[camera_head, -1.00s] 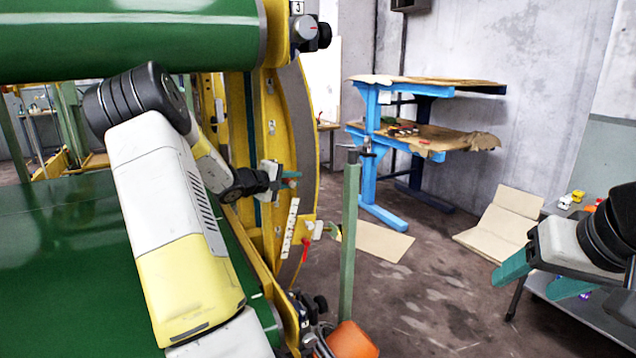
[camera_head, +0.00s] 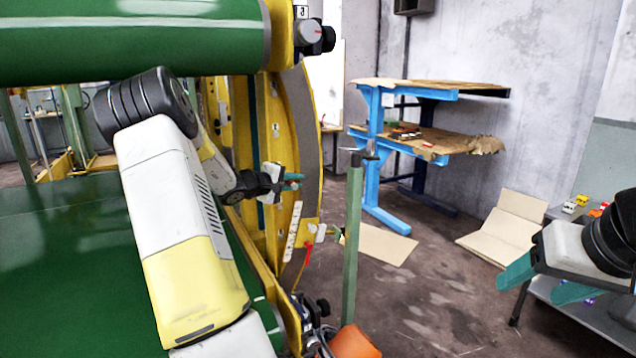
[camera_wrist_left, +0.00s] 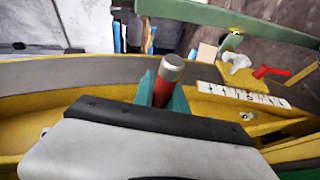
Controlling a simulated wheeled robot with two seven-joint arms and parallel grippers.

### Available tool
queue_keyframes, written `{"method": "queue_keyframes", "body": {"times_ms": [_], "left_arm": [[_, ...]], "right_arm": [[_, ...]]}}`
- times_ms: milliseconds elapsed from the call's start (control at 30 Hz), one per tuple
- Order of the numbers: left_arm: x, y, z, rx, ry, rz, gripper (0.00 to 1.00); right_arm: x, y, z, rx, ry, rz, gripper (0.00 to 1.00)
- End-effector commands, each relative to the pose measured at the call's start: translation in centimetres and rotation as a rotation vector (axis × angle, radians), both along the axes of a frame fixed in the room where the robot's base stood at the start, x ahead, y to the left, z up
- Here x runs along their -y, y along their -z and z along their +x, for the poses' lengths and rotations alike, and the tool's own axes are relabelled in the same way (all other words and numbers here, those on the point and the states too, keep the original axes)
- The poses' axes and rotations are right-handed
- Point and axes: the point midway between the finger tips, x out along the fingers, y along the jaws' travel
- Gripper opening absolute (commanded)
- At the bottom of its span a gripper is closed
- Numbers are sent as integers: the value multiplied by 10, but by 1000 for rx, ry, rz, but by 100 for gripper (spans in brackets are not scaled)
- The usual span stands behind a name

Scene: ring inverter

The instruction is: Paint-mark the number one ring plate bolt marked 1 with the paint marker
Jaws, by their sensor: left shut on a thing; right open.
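The paint marker (camera_wrist_left: 164,88) has a red body and a silver-grey end. It stands between the teal fingers of my left gripper (camera_head: 290,179), which is shut on it beside the yellow ring plate (camera_head: 270,150). In the head view the marker is mostly hidden by the gripper. Small bolt heads show on the plate, one above the gripper (camera_head: 276,128) and one in the left wrist view (camera_wrist_left: 247,116). I cannot read a 1 beside either, nor see the marker touching a bolt. My right gripper (camera_head: 546,283) is open and empty at the far right.
A green post (camera_head: 351,250) stands just right of the ring. A white strip (camera_head: 293,230) and a red lever (camera_head: 308,254) are below my left gripper. A green roller (camera_head: 130,40) lies above my left arm.

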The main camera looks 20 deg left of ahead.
Motion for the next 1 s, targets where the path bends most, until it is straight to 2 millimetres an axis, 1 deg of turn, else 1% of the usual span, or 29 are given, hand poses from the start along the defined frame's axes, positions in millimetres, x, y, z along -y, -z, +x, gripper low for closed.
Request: {"method": "queue_keyframes", "body": {"times_ms": [1000], "left_arm": [[-5,0,5,1,0,1,0]], "right_arm": [[0,0,0,0,0,0,63]]}}
